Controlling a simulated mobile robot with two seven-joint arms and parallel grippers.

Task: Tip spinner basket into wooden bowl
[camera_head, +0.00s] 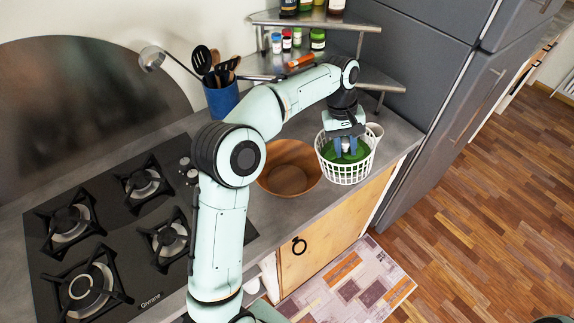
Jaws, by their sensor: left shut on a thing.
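The white spinner basket (345,174) stands upright near the right front end of the counter, with green contents (355,155) inside. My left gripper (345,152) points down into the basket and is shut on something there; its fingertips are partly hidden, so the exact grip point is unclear. The wooden bowl (289,175) sits on the counter just left of the basket, partly covered by my left arm. My right gripper is not in view.
A gas hob (110,215) fills the left of the counter. A blue utensil pot (221,98) stands behind my arm. A tiered corner shelf (345,60) with jars stands behind, and a grey fridge (440,90) at right.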

